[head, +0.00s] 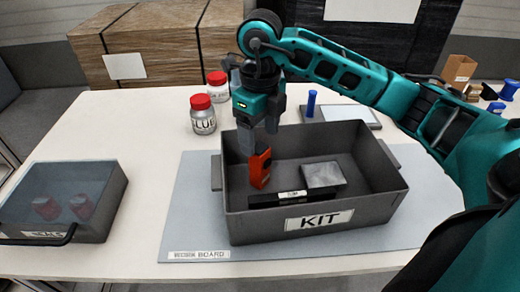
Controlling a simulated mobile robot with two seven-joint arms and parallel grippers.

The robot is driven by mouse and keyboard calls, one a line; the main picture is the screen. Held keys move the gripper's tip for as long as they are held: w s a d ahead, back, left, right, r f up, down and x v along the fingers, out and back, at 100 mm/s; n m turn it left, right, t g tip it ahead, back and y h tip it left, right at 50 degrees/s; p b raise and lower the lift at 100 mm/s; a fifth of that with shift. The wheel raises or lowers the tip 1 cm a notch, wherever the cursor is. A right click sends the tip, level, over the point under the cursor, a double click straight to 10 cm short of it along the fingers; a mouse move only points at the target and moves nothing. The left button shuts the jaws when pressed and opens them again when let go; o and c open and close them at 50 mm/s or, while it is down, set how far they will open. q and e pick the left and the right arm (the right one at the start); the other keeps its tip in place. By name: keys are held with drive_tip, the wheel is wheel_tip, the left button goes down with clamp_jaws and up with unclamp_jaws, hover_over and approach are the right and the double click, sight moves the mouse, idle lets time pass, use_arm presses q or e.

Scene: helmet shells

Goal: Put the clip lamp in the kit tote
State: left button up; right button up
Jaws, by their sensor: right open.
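The kit tote (320,221) is a dark grey open box with a KIT label, standing on the grey board. An orange-red item (260,168), which looks like the clip lamp, stands roughly upright inside the tote at its left side. My right gripper (259,145) points down over the tote's left part, fingers apart, its tips just above or beside the orange item's top. I cannot tell whether they touch it. My left gripper is not in view.
The tote also holds a black bar (270,200) and a grey square block (324,175). Red-lidded jars (203,121) stand behind it, near a blue item (311,103) on a tray. A clear-lidded bin (105,215) stands at the left. White table is free between bin and board.

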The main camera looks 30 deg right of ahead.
drive_tip(key=shift+r, duration=1.6)
